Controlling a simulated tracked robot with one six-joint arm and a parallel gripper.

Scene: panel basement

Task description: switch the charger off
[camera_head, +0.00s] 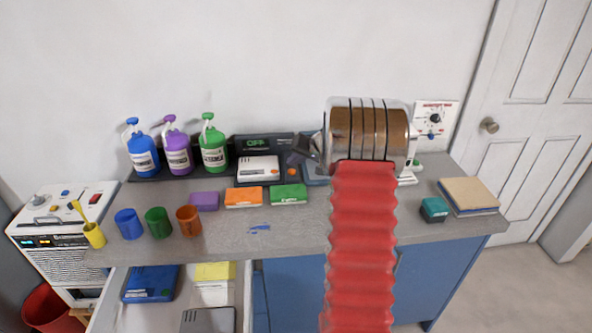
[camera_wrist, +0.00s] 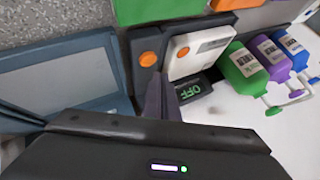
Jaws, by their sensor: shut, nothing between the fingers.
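The charger is a dark unit at the back of the counter with a display (camera_head: 257,143) that reads OFF in green; the display also shows in the wrist view (camera_wrist: 190,91). A white device (camera_head: 258,168) sits on it, also seen in the wrist view (camera_wrist: 200,50). An orange button (camera_head: 292,172) is on the dark base right of the device, and shows in the wrist view (camera_wrist: 149,58). My gripper (camera_head: 299,152) is shut and empty, just above the button's side of the charger. In the wrist view its fingers (camera_wrist: 161,88) point toward the button; contact cannot be told.
Blue, purple and green bottles (camera_head: 177,150) stand left of the charger. Purple, orange and green boxes (camera_head: 244,198) lie in front of it. Several cups (camera_head: 157,222) stand at the left. A drawer (camera_head: 248,296) is open below. A grey-blue framed panel (camera_wrist: 65,80) lies beside the charger.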

